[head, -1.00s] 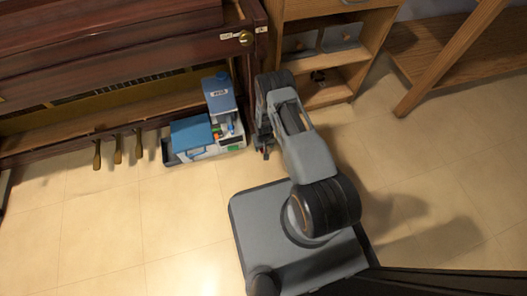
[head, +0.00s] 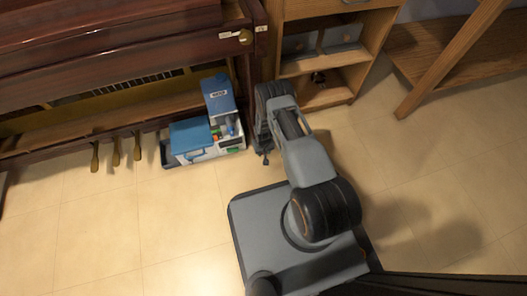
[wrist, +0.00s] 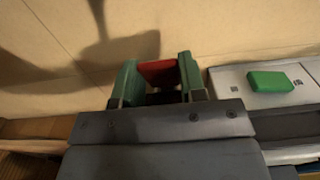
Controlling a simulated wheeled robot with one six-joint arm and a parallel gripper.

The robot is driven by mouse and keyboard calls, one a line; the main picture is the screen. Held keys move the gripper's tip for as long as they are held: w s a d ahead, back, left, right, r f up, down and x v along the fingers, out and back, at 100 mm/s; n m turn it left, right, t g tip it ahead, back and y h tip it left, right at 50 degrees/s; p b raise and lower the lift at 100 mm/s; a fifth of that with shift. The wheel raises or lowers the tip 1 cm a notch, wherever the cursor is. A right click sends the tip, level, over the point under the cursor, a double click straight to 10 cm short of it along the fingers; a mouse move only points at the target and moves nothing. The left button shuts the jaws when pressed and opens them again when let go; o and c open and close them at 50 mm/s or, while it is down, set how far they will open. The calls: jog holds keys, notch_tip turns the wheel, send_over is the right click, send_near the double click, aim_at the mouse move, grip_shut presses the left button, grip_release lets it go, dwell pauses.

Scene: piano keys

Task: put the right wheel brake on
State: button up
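A red tab (wrist: 158,72), which looks like the brake lever, shows between the two green fingers of my gripper (wrist: 158,82) in the wrist view. The fingers are apart, with the red tab spanning most of the gap; I cannot tell whether they touch it. The wheel itself is not clearly visible; a dark shape sits below the tab. In the head view my gripper (head: 266,157) is low near the floor, just right of the piano's (head: 110,65) right end, and my wrist hides what is behind it.
A grey-white caddy (head: 205,155) with blue boxes (head: 190,134) stands left of my gripper. Its edge and a green block (wrist: 270,82) show in the wrist view. A wooden shelf unit (head: 325,97) stands behind right. The tiled floor (head: 110,225) at the front left is clear.

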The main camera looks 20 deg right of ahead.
jog(key=c, duration=0.4)
jog(key=shift+o, duration=0.2)
jog(key=shift+s+f+t+p, duration=0.3)
jog(key=shift+t, duration=0.6)
jog(key=shift+s+f+t, duration=0.15)
jog(key=shift+f+t, duration=0.35)
jog(key=shift+t, duration=0.6)
jog(key=shift+f+t+b, duration=0.3)
jog(key=shift+t+b, duration=0.05)
jog(key=shift+t, duration=0.35)
jog(key=shift+f+t+b, duration=0.3)
jog(key=shift+t, duration=0.4)
jog(key=o, duration=0.9)
